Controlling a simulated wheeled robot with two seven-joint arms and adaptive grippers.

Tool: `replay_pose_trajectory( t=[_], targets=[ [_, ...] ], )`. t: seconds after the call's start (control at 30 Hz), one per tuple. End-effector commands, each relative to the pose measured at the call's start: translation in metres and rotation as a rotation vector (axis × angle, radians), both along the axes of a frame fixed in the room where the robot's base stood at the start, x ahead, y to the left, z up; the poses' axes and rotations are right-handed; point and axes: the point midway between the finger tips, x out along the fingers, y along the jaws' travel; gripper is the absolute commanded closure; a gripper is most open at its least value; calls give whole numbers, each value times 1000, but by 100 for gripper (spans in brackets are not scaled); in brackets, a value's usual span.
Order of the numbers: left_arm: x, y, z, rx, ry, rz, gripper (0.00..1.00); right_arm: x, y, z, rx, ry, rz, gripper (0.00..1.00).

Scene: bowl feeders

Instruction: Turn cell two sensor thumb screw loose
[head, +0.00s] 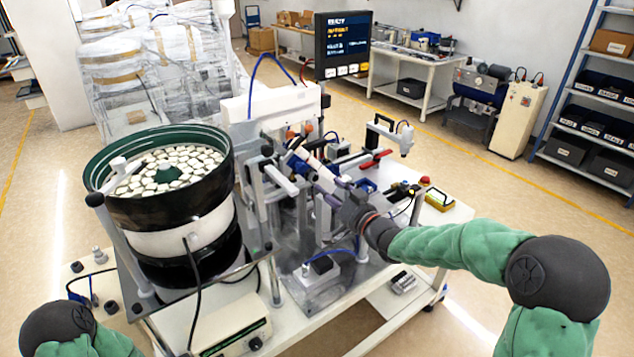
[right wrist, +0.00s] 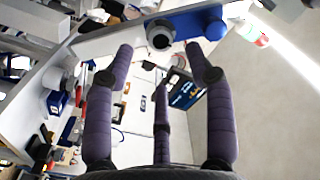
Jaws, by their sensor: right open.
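My right gripper (head: 323,190) reaches in from the right to the front of the machine in the head view. In the right wrist view its purple fingers (right wrist: 160,52) are spread apart with nothing held between them. A dark round knob with a pale centre (right wrist: 160,35) sits on a grey and blue bar (right wrist: 120,38) just beyond the fingertips, roughly midway between them. It looks like a thumb screw; I cannot tell which cell it belongs to. In the head view the gripper and brackets hide this spot. My left gripper is out of view; only part of my left arm shows.
A bowl feeder (head: 170,215) full of pale parts stands left of the machine. A display (head: 343,45) stands above the machine. A red-handled clamp (head: 375,160) and a grey handle frame (head: 385,135) crowd the right side. Open floor (head: 530,260) lies to the right.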

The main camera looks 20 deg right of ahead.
Motion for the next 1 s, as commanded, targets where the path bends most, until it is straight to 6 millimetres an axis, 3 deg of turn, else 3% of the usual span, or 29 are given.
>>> replay_pose_trajectory(
  t=[0.1,0.33,0.8,0.87,1.0],
  targets=[
    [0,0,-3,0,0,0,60,22,9,-2,0,0,2,46],
    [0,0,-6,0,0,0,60,50,19,-1,0,0,0,46],
    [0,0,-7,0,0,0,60,61,22,0,0,0,-1,46],
    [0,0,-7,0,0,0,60,61,22,0,0,0,-1,60],
    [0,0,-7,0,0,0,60,61,22,0,0,0,-1,99]
  ],
)
